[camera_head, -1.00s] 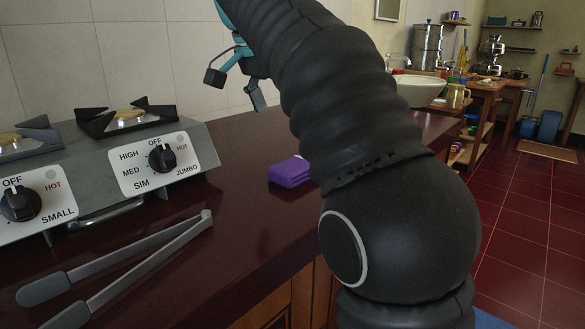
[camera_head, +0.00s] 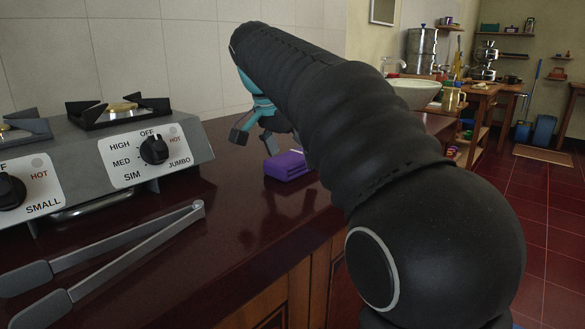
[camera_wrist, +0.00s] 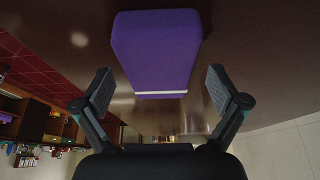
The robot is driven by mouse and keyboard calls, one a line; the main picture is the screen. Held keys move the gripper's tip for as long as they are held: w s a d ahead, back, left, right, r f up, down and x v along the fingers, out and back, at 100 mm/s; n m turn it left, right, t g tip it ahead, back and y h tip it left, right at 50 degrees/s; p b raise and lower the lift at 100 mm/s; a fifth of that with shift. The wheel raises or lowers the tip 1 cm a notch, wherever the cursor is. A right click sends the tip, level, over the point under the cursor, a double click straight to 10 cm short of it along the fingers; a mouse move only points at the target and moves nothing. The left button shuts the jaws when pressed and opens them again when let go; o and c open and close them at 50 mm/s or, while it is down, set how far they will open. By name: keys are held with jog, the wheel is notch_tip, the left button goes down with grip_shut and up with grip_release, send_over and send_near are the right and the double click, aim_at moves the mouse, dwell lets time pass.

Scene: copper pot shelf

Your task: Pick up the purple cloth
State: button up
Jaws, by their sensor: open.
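The purple cloth (camera_head: 287,166) is a folded block lying on the dark red countertop (camera_head: 225,225), right of the stove in the head view. In the wrist view the cloth (camera_wrist: 157,50) sits beyond the fingertips, roughly centred between them, with a thin white stripe on its near edge. My gripper (camera_head: 254,139) hangs just above and behind the cloth in the head view. In the wrist view my gripper (camera_wrist: 158,88) has its two dark fingers spread wide and empty. My arm hides part of the counter to the right of the cloth.
A gas stove (camera_head: 110,150) with knobs stands at the left. Grey tongs (camera_head: 120,245) lie on the counter in front of it. A tiled wall (camera_head: 200,50) rises behind. A white basin (camera_head: 414,92) and shelves stand farther back right.

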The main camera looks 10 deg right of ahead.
jog(key=shift+d+f, duration=0.1)
jog(key=shift+f, duration=0.15)
jog(key=shift+f, duration=0.25)
dwell(0.5)
jog(key=c, duration=1.2)
